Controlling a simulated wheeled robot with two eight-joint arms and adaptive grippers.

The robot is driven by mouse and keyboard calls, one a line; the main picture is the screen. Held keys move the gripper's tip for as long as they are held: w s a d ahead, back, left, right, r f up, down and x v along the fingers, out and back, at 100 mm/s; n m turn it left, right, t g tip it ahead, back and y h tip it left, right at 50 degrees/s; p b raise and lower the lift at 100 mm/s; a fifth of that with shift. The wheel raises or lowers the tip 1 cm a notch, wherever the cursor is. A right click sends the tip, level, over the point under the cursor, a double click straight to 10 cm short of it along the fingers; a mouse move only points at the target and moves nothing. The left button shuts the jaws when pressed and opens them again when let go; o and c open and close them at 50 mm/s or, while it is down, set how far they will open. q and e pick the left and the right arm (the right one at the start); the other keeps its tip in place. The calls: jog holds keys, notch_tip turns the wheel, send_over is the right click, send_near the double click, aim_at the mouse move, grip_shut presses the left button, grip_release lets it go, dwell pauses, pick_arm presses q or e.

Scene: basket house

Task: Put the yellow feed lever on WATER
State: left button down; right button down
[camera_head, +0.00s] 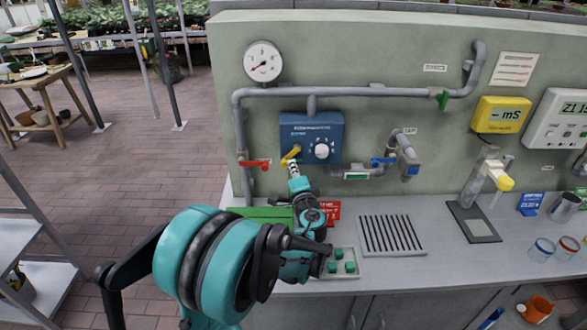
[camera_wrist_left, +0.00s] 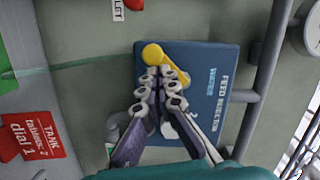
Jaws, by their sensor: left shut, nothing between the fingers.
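The yellow feed lever (camera_head: 291,156) is on the left part of the blue feed injector box (camera_head: 330,127) on the wall. In the head view it slants from lower left to upper right. In the left wrist view the lever (camera_wrist_left: 154,54) shows a round end and a narrower arm, and the word WATER (camera_wrist_left: 212,80) is printed on the box near it. I cannot tell its exact setting. My left gripper (camera_head: 293,164) is shut and empty, its fingertips (camera_wrist_left: 162,72) close against the lever; contact is unclear. My right gripper is not in view.
A white round knob (camera_head: 322,151) sits right of the lever. A red-handled valve (camera_head: 254,163) and blue-handled tap (camera_head: 383,161) flank the box.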

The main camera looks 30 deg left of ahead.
aim_at(287, 156)
pick_arm(q)
jog(key=shift+s+a+r+m, duration=0.1)
jog(key=shift+a+m, duration=0.05)
jog(key=shift+m, duration=0.55)
jog(key=m, duration=0.1)
jog(key=m+b, duration=0.1)
jog(key=shift+s+a+r+m+y, duration=0.15)
jog(key=shift+a+r+m+y, duration=0.05)
jog(key=shift+a+m+y, duration=0.1)
jog(key=r+m+t, duration=0.1)
jog(key=m, duration=0.3)
jog(key=r+m+t, duration=0.1)
jog(key=m, duration=0.3)
jog(key=r+m+b, duration=0.1)
jog(key=m, duration=0.4)
jog(key=shift+s+a+r+t, duration=0.2)
jog(key=shift+a+t, duration=0.15)
jog(key=shift+t, duration=0.05)
jog(key=shift+r, duration=0.1)
jog(key=shift+d, duration=0.1)
